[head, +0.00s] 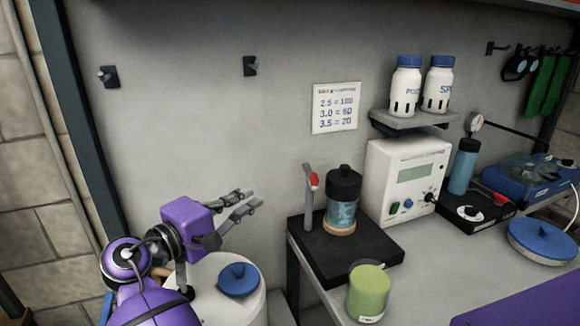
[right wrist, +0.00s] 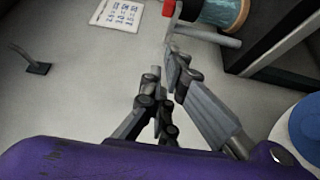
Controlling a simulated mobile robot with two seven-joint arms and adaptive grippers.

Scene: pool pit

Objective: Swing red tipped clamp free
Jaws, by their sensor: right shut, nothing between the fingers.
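The red tipped clamp (head: 308,195) is a grey upright post with a red tip at its upper right. It stands on a black base, just left of a blue clear vessel (head: 341,215) with a black cap. In the right wrist view the clamp's grey bar (right wrist: 207,36) and red tip show at the top, beside the vessel (right wrist: 222,10). My right gripper (head: 254,199) is purple with grey fingers. It is shut and empty, left of the clamp and apart from it in the head view. My left gripper is not in view.
A white container with a blue knob (head: 238,279) stands below the right gripper. A green cup (head: 369,292) stands in front of the black base (head: 382,243). A white instrument box (head: 410,180) is to the right. Wall hooks (head: 109,76) are at upper left.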

